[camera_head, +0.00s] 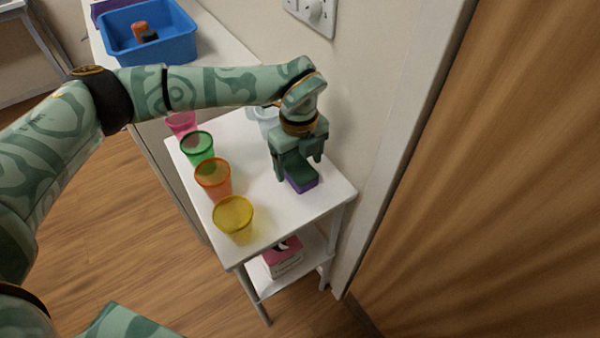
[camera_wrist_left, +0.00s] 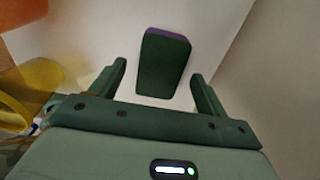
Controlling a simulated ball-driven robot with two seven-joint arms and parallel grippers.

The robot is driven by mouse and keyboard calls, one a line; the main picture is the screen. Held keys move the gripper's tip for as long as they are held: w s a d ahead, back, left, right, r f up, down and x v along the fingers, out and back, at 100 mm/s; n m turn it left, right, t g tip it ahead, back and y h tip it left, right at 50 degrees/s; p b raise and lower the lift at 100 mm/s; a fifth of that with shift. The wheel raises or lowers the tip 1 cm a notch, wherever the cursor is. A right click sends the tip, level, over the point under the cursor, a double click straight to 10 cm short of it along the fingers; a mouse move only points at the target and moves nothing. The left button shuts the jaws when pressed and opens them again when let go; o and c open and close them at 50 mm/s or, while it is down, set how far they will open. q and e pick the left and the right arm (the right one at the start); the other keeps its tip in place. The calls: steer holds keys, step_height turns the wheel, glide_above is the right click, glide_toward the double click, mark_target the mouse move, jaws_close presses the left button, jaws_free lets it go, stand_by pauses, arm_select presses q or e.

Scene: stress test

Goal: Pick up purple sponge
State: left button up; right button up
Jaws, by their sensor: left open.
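The purple sponge (camera_head: 301,183), with a dark green face, lies on the white side table (camera_head: 265,230) near its right edge. In the left wrist view the sponge (camera_wrist_left: 163,64) shows its dark green face and a purple edge. My left gripper (camera_head: 297,172) is over the sponge, pointing down, and covers part of it in the head view. In the left wrist view its two fingers (camera_wrist_left: 158,82) are spread apart, with the near end of the sponge between them. The fingers do not visibly touch the sponge. My right gripper is not seen.
A row of pink (camera_head: 181,124), green (camera_head: 198,149), orange (camera_head: 213,180) and yellow (camera_head: 233,218) cups stands along the table's left side. A clear cup (camera_head: 266,117) stands behind my gripper. A wall is close on the right. A blue bin (camera_head: 172,48) is at the back.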

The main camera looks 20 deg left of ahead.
arm_select(q)
step_height(320, 180, down, 3)
steer(key=shift+r, duration=0.35)
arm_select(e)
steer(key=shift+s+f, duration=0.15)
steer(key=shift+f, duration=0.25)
arm_select(q)
steer(key=c, duration=1)
steer(key=shift+r, duration=0.1)
